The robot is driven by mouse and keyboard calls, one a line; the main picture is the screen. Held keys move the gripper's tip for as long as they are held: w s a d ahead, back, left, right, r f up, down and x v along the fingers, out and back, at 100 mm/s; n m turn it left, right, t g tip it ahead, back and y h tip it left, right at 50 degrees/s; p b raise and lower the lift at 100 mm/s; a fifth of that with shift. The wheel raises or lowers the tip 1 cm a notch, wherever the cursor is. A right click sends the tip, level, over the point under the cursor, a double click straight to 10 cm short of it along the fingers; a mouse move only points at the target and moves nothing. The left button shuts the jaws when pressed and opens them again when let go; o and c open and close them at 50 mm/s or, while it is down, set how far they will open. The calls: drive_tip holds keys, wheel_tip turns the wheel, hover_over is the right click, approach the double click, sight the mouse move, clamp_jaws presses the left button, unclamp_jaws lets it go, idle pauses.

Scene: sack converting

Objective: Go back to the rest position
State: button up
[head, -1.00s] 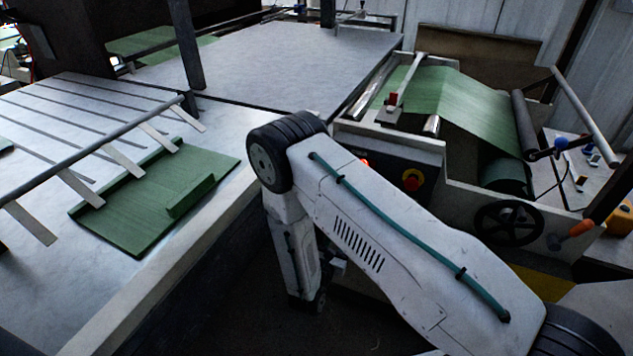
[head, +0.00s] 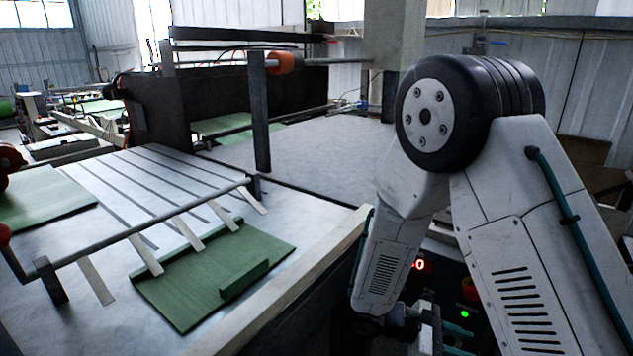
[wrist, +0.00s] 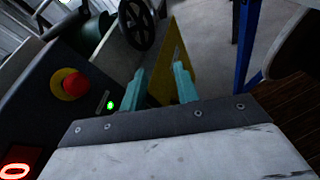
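My gripper (wrist: 158,88) shows in the wrist view as two teal fingers standing apart with nothing between them. In the head view my arm is folded at the right, its elbow raised and its forearm hanging down. The gripper end is low in that view, partly cut off by the bottom edge. It is in front of the machine panel, where a green lamp (head: 464,314) and a red lit display (head: 418,265) show. In the wrist view a red stop button (wrist: 75,84) on a yellow ring and the green lamp (wrist: 110,105) are left of the fingers.
A green sheet with a raised block (head: 215,275) lies on the pale table (head: 110,325), left of my arm. A rail with pale tabs (head: 150,228) crosses above the table. In the wrist view a black handwheel (wrist: 136,22) and a blue post (wrist: 244,50) stand beyond the fingers.

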drive_tip(key=s+a+r+m+t+y, duration=0.1)
drive_tip(key=s+r+m+y, duration=0.5)
drive_tip(key=r, duration=0.6)
drive_tip(key=s+a+r+m+t+y, duration=0.1)
drive_tip(key=s+r+m+t+y, duration=0.2)
drive_tip(key=s+r+m+y, duration=0.4)
drive_tip(key=s+r+y, duration=0.1)
drive_tip(key=s+r, duration=0.3)
drive_tip(key=r, duration=0.1)
drive_tip(key=shift+s+a, duration=0.15)
drive_tip(key=shift+a, duration=0.1)
